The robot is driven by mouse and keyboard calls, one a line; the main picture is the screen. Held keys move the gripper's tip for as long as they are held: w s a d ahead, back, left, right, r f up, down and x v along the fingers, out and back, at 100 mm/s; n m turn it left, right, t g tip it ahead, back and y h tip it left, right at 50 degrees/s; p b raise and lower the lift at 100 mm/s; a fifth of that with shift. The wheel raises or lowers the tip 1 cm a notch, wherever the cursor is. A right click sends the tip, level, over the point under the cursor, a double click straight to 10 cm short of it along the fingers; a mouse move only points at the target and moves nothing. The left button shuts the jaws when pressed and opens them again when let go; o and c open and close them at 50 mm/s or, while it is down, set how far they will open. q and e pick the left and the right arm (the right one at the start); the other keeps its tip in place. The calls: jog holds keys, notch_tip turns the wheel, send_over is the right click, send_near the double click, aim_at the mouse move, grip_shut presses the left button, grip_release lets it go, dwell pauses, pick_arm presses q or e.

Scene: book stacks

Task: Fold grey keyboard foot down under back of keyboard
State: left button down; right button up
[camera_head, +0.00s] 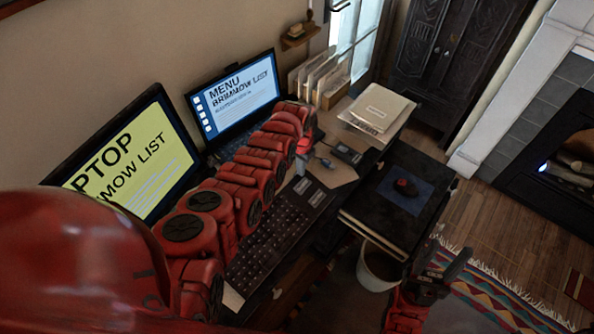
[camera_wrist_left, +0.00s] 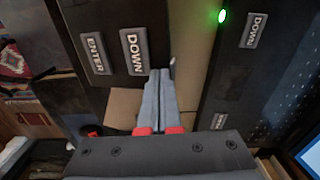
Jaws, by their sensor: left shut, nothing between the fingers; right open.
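The black keyboard (camera_head: 280,238) lies on the desk below the screens, partly behind my left arm. In the left wrist view, a dark panel with ENTER and DOWN keys (camera_wrist_left: 112,45), which looks like its end, is at upper left. My left gripper (camera_wrist_left: 160,74) is shut and empty, its grey fingertips close to that panel's edge. I cannot tell whether they touch it. A small grey piece (camera_wrist_left: 172,68) sticks out beside the fingertips; it may be the keyboard foot, but it is too small to be sure. My right gripper (camera_head: 447,260) is open, away from the keyboard at lower right.
Papers (camera_head: 375,108) lie at the desk's far end.

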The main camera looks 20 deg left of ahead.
pick_arm(q)
jog(key=shift+w+a+b, duration=0.2)
jog(key=shift+a+b, duration=0.35)
jog(key=shift+a, duration=0.1)
jog(key=shift+w+a+b, duration=0.25)
jog(key=shift+a+b, duration=0.35)
jog(key=shift+w+a+b, duration=0.2)
jog(key=shift+a+b, duration=0.35)
jog(key=shift+a, duration=0.1)
dwell(0.4)
jog(key=shift+f, duration=0.25)
dwell(0.4)
jog(key=shift+b, duration=0.4)
jog(key=shift+w+a+f+b, duration=0.1)
jog(key=shift+w+a+b, duration=0.05)
jog(key=shift+a+b, duration=0.35)
jog(key=shift+w+a, duration=0.1)
jog(key=shift+a, duration=0.05)
notch_tip(320, 180, up, 10)
jog(key=p, duration=0.8)
